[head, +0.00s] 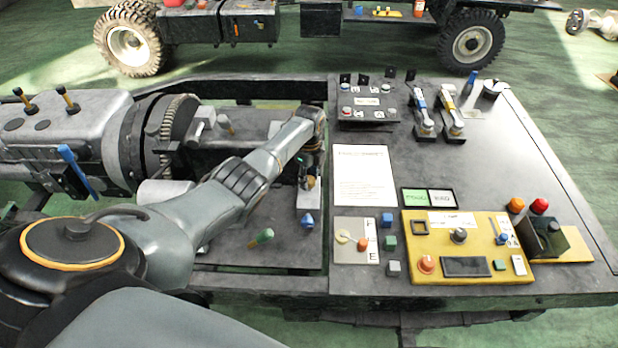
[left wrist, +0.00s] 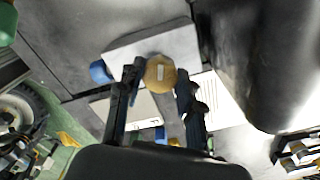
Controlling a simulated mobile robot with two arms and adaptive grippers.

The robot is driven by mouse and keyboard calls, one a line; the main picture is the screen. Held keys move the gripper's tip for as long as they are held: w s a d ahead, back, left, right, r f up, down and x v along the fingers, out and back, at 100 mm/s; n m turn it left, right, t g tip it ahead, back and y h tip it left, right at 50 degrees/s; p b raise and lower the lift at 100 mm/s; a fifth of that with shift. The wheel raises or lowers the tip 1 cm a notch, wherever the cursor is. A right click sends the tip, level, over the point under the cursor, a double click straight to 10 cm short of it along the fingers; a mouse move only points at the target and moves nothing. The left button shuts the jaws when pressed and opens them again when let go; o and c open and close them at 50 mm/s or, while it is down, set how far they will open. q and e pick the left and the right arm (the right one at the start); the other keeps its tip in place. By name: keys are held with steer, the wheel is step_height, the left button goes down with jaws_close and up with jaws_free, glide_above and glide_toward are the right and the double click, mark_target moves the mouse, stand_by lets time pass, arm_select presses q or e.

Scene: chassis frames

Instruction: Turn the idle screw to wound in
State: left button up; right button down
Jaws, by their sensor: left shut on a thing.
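A brass-coloured round knob (left wrist: 160,74) with a white mark on its top, apparently the idle screw, sits against a light grey metal block (left wrist: 165,40) in the left wrist view. My left gripper (left wrist: 158,78) has one finger on each side of the knob and is shut on it. In the head view my left gripper (head: 311,172) points down over the metal block (head: 308,196) on the dark deck. The gripper mostly hides the knob there, and I cannot read how far the screw is turned. My right gripper is not in view.
A blue knob (head: 306,221) is close in front of the block. A green-handled tool (head: 262,237) lies to its left. A white printed sheet (head: 363,176) and a yellow control panel (head: 467,246) are to the right. A large engine-like housing (head: 70,135) stands left.

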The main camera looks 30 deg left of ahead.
mark_target(309, 179)
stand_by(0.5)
arm_select(q)
steer(key=o, duration=1.2)
steer(key=shift+c, duration=0.2)
step_height(309, 179, up, 12)
